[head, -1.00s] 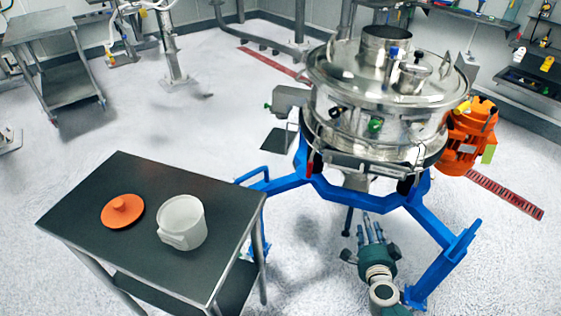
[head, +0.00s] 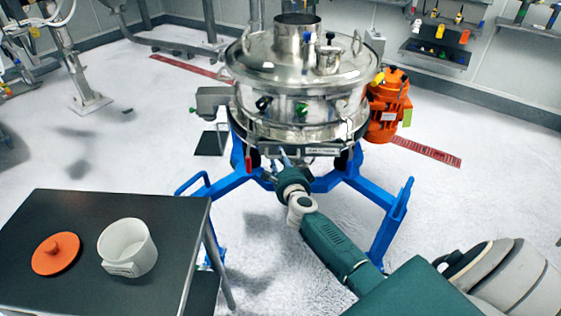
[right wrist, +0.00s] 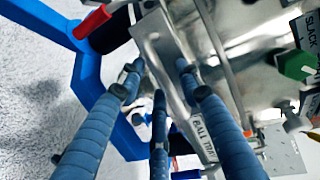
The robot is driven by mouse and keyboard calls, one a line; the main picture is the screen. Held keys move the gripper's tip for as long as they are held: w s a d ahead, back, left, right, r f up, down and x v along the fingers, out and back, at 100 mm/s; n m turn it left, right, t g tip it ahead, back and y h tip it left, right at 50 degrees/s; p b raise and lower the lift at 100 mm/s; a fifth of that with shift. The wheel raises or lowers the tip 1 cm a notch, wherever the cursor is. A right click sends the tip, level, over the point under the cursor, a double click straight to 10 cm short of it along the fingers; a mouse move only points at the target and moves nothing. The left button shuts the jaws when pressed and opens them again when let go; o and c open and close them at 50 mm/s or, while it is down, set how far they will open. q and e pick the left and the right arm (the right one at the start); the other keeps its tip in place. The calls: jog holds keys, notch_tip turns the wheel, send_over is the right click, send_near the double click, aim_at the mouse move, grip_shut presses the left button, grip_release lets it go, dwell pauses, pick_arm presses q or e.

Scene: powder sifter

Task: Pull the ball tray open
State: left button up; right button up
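The ball tray (head: 318,151) shows as a narrow metal front with a label, low on the steel sifter (head: 300,90). In the right wrist view the metal front of the ball tray (right wrist: 168,62) carries a white "BALL TRAY" label, partly hidden by a finger. My right gripper (head: 282,160) is just in front of and below the tray front, towards its left end. In the right wrist view the right gripper (right wrist: 160,80) has its fingers spread and nothing visibly held. I cannot tell whether a fingertip touches the tray. My left gripper is not in view.
The blue stand (head: 390,215) spreads its legs around my right forearm. A red handle (right wrist: 92,22) and a green knob (right wrist: 294,65) are near the tray. A dark table (head: 65,210) with a white pot (head: 127,247) and an orange lid (head: 56,254) stands at left.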

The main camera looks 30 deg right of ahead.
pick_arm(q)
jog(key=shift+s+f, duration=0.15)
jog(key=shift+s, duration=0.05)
pick_arm(e)
jog(key=shift+w+d+f, duration=0.1)
jog(key=shift+w+d, duration=0.1)
jog(key=shift+w, duration=0.25)
jog(key=shift+c, duration=0.5)
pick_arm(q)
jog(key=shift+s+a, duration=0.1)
pick_arm(e)
grip_shut()
jog(key=shift+s, duration=0.1)
jog(key=shift+s+a+p, duration=0.35)
jog(key=shift+s+a, duration=0.05)
pick_arm(q)
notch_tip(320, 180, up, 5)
jog(key=p, duration=0.4)
pick_arm(e)
jog(key=s+a, duration=0.6)
jog(key=s, duration=0.3)
jog(key=s+a, duration=0.6)
jog(key=s, duration=0.2)
jog(key=shift+s+a, duration=0.25)
jog(key=shift+s, duration=0.1)
